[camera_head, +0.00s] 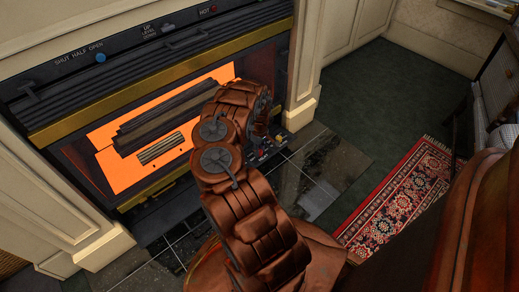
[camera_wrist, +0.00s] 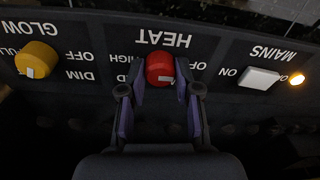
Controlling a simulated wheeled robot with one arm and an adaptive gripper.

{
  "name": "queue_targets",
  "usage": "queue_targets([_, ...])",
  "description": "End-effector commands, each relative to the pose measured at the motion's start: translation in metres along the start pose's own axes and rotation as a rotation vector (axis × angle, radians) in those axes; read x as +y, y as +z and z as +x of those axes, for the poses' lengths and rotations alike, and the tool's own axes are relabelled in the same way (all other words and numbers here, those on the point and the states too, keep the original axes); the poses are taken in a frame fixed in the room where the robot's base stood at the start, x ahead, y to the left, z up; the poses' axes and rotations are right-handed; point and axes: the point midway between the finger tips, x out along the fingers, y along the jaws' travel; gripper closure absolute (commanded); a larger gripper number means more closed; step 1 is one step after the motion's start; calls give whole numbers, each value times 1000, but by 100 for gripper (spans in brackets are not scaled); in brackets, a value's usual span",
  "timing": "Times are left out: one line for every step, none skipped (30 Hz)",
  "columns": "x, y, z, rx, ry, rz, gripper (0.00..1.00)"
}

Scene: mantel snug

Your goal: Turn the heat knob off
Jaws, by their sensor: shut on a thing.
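The red heat knob (camera_wrist: 160,69) sits on the dark HEAT panel (camera_wrist: 205,48) in the wrist view, where the lettering appears upside down. A small pale mark shows on the knob's lower part in the picture. HIGH is printed to its left and OFF to its right; another label at the left is partly hidden. My gripper (camera_wrist: 160,76) is shut on the knob, with one finger at each side. In the head view, my arm hides the knob and most of the gripper at the fireplace's lower right. The fireplace (camera_head: 120,170) glows orange.
A yellow glow knob (camera_wrist: 36,59) stands left of the heat knob in the wrist view. A white mains switch (camera_wrist: 259,78) and a lit amber lamp (camera_wrist: 296,79) are at the right. In the head view, a patterned rug (camera_head: 405,195) lies right of my arm, with open floor behind.

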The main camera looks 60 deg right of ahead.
Motion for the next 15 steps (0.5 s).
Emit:
queue_targets([0, -1, 0, 1, 0, -1, 100])
queue_targets([0, -1, 0, 1, 0, -1, 100])
queue_targets([0, -1, 0, 1, 0, -1, 66])
queue_targets([0, -1, 0, 0, 0, -1, 62])
queue_targets([0, -1, 0, 0, 0, -1, 59])
queue_targets([0, -1, 0, 0, 0, 0, 55])
queue_targets([0, -1, 0, 0, 0, 0, 52])
queue_targets([0, 0, 0, 0, 0, 0, 49])
queue_targets([0, 0, 0, 0, 0, 0, 45])
queue_targets([0, 0, 0, 0, 0, 0, 42])
queue_targets([0, 0, 0, 0, 0, 0, 42])
queue_targets([0, 0, 0, 0, 0, 1, 42])
queue_targets([0, 0, 0, 0, 0, 1, 42])
queue_targets([0, 0, 0, 0, 0, 1, 42])
queue_targets([0, 0, 0, 0, 0, 1, 42])
